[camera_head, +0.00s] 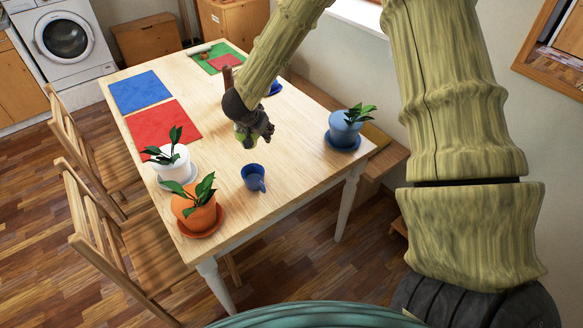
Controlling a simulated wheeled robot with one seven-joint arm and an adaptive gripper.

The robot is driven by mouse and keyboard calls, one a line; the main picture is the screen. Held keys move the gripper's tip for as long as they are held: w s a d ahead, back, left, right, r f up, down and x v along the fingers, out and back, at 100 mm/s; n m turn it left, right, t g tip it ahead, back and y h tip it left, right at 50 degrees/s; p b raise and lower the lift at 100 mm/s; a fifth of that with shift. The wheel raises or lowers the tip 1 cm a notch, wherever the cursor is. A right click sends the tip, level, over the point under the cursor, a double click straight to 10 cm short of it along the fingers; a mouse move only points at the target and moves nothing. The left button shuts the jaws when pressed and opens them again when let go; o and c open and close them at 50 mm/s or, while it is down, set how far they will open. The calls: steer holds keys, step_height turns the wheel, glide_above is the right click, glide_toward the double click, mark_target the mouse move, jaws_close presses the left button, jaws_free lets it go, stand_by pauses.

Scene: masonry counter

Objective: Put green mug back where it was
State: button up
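My gripper (256,138) is a dark hand at the end of my arm, over the middle of the wooden table. A small yellow-green patch (240,132) shows at its left side. I cannot tell whether this is part of a green mug or of the gripper, nor whether the fingers are open or shut. No green mug shows clearly. A blue mug (253,177) stands on the table near its front edge, below the gripper in the picture.
The table (225,160) bears a white-potted plant (171,165), an orange-potted plant (199,213) and a blue-potted plant (343,131). Blue (140,91), red (164,133) and green (216,57) mats lie toward the back. Chairs (118,235) stand at left. The table's middle is mostly clear.

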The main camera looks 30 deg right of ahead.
steer(key=s+d+m+g+h, duration=0.2)
steer(key=s+d+m+g, duration=0.3)
steer(key=s+d+m, duration=0.4)
steer(key=shift+s+f+p, duration=0.1)
steer(key=shift+f+p, duration=0.8)
steer(key=shift+f, duration=4.05)
steer(key=o, duration=1.4)
steer(key=shift+a+r, duration=0.1)
steer(key=shift+a, duration=0.05)
steer(key=b+v, duration=0.2)
steer(key=v, duration=0.9)
steer(key=shift+s+a+r, duration=0.15)
steer(key=shift+s+r, duration=0.1)
steer(key=shift+r, duration=0.1)
